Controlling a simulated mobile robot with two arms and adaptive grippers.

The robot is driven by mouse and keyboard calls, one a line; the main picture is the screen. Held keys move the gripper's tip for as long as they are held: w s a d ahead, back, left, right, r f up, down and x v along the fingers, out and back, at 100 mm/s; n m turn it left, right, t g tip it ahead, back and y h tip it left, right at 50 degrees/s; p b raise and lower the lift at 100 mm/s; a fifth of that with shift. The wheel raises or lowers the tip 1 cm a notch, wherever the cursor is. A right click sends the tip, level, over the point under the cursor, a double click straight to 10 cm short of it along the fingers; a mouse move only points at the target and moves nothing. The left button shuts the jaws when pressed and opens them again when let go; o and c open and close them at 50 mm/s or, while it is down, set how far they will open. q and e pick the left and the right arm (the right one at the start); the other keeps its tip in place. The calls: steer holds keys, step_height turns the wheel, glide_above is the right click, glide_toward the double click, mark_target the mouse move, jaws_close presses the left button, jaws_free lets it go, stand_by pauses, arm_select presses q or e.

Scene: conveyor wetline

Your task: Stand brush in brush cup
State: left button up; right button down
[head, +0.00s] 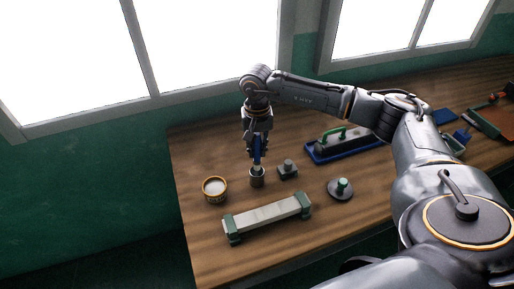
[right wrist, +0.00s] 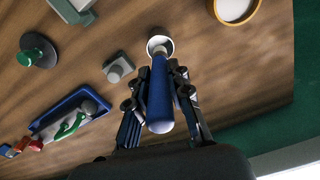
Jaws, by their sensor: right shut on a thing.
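My right gripper (head: 257,150) is shut on the blue handle of the brush (head: 257,157) and points down over the table. The brush is about upright, and its lower end is at the mouth of the small grey brush cup (head: 257,182). In the right wrist view the blue brush (right wrist: 159,98) lies between the fingers of my right gripper (right wrist: 160,85), and its far end meets the pale round mouth of the cup (right wrist: 160,40). I cannot tell how deep the brush tip is in the cup. My left gripper is not in view.
A tub of white stuff (head: 205,195) stands left of the cup. A small grey block with a knob (head: 288,173) is close on its right. A pale bar with green ends (head: 267,215) lies in front. A blue tray (head: 320,157) and a green-knobbed disc (head: 341,193) are further right.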

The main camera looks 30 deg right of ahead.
mark_target(257, 158)
steer(key=shift+f+b, duration=2.05)
steer(key=shift+f, duration=0.2)
steer(key=c, duration=1.1)
jaws_free()
steer(key=shift+c, duration=0.2)
step_height(257, 158, up, 12)
steer(key=shift+r, duration=0.1)
